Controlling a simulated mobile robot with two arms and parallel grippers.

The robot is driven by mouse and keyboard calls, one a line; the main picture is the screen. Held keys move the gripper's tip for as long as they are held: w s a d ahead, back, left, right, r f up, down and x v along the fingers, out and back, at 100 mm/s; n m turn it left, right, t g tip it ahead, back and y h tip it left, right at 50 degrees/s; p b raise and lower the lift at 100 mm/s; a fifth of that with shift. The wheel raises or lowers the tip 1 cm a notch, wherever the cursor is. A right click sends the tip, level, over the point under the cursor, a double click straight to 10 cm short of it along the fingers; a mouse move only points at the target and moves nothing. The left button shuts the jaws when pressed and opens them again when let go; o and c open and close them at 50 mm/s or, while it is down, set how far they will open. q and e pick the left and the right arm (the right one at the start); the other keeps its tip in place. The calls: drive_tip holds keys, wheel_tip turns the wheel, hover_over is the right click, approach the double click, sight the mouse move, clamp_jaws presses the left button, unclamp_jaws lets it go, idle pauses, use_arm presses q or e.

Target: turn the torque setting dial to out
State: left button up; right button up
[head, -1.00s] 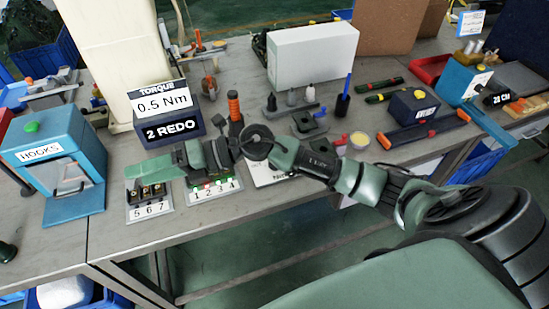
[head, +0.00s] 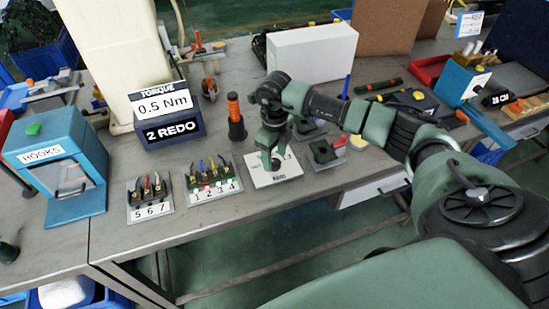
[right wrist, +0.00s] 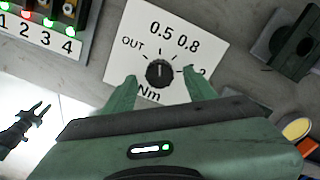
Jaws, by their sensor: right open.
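The torque setting dial (right wrist: 159,73) is a round black knob on a white plate (right wrist: 205,50) marked OUT, 0.5, 0.8, a partly hidden figure and Nm. Its white mark points roughly toward 0.5. In the right wrist view my right gripper (right wrist: 160,88) is open, with one green finger on each side of the dial; I cannot tell whether they touch it. In the head view the gripper (head: 274,163) points down over the plate (head: 288,177) and hides the dial. The torque display (head: 163,103) reads 0.5 Nm, above 2 REDO. My left gripper is not in view.
Left of the plate stand a numbered 1-4 block (head: 212,195) with coloured parts and lights, and a 5-7 block (head: 150,212). A black fixture (head: 325,153) stands close on the right. An orange-handled tool (head: 235,115) stands upright behind.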

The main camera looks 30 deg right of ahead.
drive_tip(key=shift+f, duration=0.95)
clamp_jaws()
drive_tip(key=n+b, duration=0.3)
drive_tip(key=shift+f+n, duration=0.15)
drive_tip(key=shift+n, duration=0.25)
drive_tip(key=n+b, duration=0.2)
drive_tip(key=n, duration=0.1)
drive_tip(key=shift+n+b, duration=0.6)
drive_tip(key=shift+n, duration=0.5)
drive_tip(key=shift+r, duration=0.2)
